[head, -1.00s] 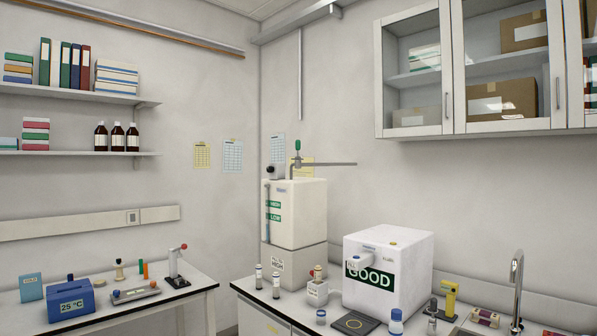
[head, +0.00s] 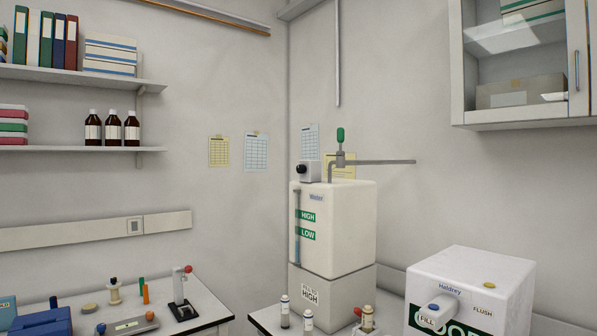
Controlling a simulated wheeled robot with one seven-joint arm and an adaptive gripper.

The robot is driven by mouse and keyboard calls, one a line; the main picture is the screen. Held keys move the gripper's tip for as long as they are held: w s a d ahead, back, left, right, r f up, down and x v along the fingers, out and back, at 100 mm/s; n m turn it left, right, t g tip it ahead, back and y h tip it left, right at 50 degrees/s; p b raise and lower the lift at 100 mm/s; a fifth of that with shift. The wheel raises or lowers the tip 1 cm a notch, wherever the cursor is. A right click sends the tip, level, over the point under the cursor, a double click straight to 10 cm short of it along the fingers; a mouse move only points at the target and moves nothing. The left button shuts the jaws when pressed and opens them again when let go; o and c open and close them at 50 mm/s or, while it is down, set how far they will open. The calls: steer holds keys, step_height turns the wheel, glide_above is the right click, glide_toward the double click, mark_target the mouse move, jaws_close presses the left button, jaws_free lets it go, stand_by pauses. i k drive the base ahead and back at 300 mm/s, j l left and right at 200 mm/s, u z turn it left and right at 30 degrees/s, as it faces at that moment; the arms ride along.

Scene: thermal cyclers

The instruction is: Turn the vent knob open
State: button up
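A white tank (head: 338,225) with HIGH and LOW labels and a sight tube (head: 297,228) stands on the counter in the corner. On its top left is a small pale box with a round black knob (head: 302,169). Behind it a grey pipe carries an upright green handle (head: 340,135). No label marking either one as the vent knob is readable, and I cannot tell whether either is open or shut. My gripper is not in the head view.
A white machine (head: 470,290) with FILL and FLUSH buttons stands right of the tank. Small vials (head: 285,311) stand in front. A horizontal grey pipe arm (head: 385,162) reaches right above the tank. A side bench (head: 208,302) with tools is at left, and a wall cabinet (head: 525,116) hangs upper right.

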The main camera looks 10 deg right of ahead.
mark_target(300, 169)
steer(key=i+j, duration=0.25)
steer(key=i, duration=0.25)
steer(key=i+j+z, duration=0.1)
steer(key=i+j, duration=0.15)
steer(key=i, duration=0.2)
